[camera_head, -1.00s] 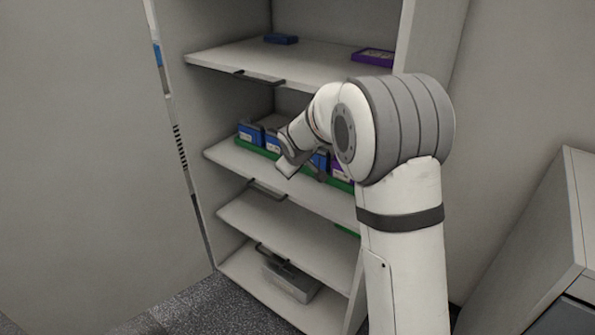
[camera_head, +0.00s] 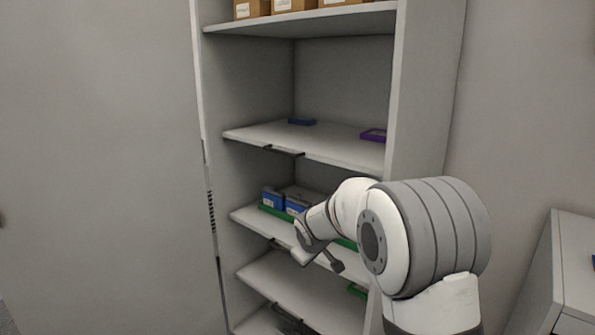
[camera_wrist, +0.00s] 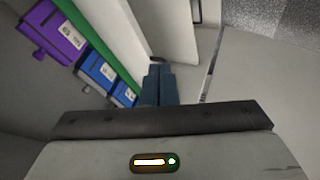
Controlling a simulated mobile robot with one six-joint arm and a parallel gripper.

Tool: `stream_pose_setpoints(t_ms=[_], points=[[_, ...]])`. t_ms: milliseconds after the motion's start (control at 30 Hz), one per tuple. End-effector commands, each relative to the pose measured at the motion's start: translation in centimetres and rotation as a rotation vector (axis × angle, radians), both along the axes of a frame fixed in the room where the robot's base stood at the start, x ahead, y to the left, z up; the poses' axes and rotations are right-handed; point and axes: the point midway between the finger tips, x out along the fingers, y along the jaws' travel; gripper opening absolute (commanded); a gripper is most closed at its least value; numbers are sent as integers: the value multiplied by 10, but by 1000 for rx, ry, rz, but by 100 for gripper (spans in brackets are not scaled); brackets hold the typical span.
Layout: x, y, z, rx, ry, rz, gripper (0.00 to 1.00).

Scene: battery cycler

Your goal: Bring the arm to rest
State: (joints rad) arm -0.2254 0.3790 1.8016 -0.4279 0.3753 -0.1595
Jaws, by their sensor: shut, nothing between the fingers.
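My gripper (camera_wrist: 158,80) shows in the wrist view as two dark blue-grey fingers, side by side and shut with nothing between them. In the head view my arm, bent at a large grey-ribbed joint, reaches left in front of the cabinet (camera_head: 202,90). My wrist is at the height of the shelf with the blue batteries (camera_head: 272,197); the fingers are hard to make out there.
The batteries stand by a green tray (camera_wrist: 98,40) edge. The shelf above holds a blue tray (camera_head: 301,122) and a purple tray (camera_head: 374,135). Cardboard boxes (camera_head: 294,5) stand on the top shelf. A grey cabinet (camera_head: 575,260) is at the right. Plain wall lies left.

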Motion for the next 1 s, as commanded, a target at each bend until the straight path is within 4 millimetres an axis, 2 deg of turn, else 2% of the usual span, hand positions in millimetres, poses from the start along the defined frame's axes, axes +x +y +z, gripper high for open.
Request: stream_pose_setpoints(t_ms=[100,267,467,567,733,900,1000], points=[[-16,-18,16,12,18,-49,0],[-43,-37,35,35,46,-112,0],[-91,-59,63,73,93,-209,0],[-127,-72,81,101,127,-274,0],[-213,-94,110,174,210,-421,0],[-297,-105,123,251,296,-552,0],[-334,-106,124,286,336,-608,0]])
